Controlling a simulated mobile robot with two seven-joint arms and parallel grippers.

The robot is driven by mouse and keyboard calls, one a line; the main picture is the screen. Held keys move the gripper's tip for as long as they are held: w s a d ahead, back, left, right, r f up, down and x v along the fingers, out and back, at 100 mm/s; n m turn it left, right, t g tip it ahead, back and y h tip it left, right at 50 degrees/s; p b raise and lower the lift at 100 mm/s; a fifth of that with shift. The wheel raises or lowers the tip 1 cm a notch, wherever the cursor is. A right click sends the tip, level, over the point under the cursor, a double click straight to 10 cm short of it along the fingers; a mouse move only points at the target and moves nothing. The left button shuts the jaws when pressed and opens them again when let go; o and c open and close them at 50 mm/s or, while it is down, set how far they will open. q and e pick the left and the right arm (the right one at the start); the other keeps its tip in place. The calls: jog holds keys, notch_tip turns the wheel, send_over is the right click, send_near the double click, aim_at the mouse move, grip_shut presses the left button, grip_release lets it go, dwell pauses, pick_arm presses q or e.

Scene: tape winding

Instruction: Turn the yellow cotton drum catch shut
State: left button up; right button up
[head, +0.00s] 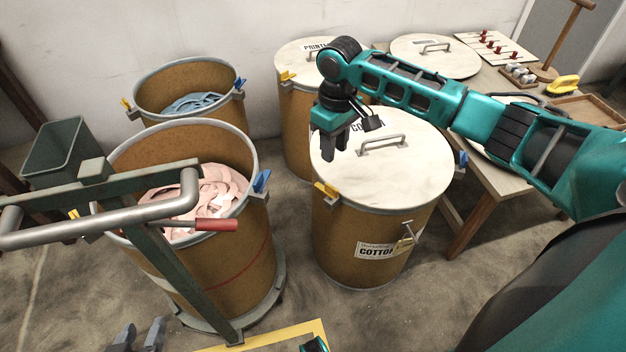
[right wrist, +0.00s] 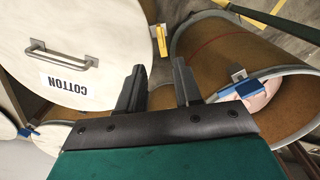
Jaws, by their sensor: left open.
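The cotton drum (head: 350,235) stands right of centre in the head view, with its pale round lid (head: 420,170) on top. Its yellow catch (head: 326,190) is at the front-left rim; the catch also shows in the right wrist view (right wrist: 161,42), beside the lid edge. I cannot tell whether it is latched. A blue catch (head: 461,160) is on the drum's right side. My right gripper (head: 335,147) is above the lid's left part, apart from the catch, its fingers spread and empty in the right wrist view (right wrist: 159,88). My left gripper (head: 138,338) is open and empty at the bottom left.
An open drum with pink strips (head: 215,190) stands left, behind a metal frame with a red-handled crank (head: 200,225). Another open drum with blue strips (head: 190,103) and a lidded drum (head: 297,130) stand behind. A table (head: 480,185) is at the right. Floor is clear between the front drums.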

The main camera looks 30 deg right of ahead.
aim_at(332, 187)
notch_tip(332, 187, down, 11)
jog(key=b, duration=0.3)
jog(key=shift+s+b, duration=0.15)
jog(key=shift+b, duration=0.25)
jog(key=shift+f, duration=0.75)
